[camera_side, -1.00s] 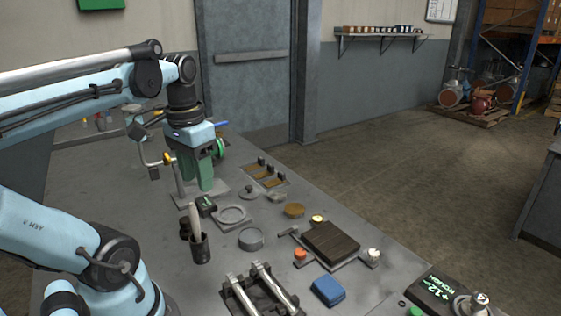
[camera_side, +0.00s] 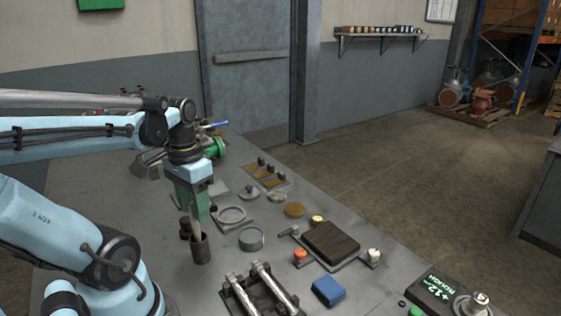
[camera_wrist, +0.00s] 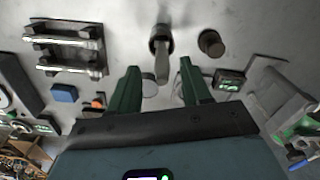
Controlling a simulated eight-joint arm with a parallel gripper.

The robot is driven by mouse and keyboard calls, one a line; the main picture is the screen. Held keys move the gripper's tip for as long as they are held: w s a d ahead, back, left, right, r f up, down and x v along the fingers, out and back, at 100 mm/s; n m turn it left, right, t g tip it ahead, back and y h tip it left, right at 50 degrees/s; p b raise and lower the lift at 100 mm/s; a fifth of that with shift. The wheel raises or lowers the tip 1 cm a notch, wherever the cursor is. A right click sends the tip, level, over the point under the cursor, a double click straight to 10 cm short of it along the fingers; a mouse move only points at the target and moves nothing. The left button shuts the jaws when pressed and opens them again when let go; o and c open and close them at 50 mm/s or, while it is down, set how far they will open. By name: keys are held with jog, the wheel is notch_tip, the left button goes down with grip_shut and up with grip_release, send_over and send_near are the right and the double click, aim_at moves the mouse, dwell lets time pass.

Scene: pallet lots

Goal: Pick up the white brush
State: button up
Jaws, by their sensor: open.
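The white brush (camera_side: 195,226) stands upright in a dark cylindrical cup (camera_side: 201,249); its lower end is hidden inside. My gripper (camera_side: 196,212) has green fingers pointing down, just above the cup and over the brush's upper part, which it partly hides. In the wrist view the pale brush (camera_wrist: 162,66) rises from the cup (camera_wrist: 160,36), and its top shows between the two spread fingers of my gripper (camera_wrist: 158,69). The fingers appear apart from the brush on both sides, and nothing is held.
A dark round piece (camera_wrist: 211,43) stands close beside the cup. A grey ring (camera_side: 251,239), a metal-railed fixture (camera_side: 262,290), a blue block (camera_side: 328,291) and a dark block on a plate (camera_side: 331,242) lie to the right. Bare bench shows between them.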

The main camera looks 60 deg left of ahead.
aim_at(198, 239)
jog(key=shift+s+a+f, duration=0.1)
jog(key=shift+s+f, duration=0.05)
jog(key=shift+f, duration=1.9)
jog(key=shift+c, duration=0.3)
grip_shut()
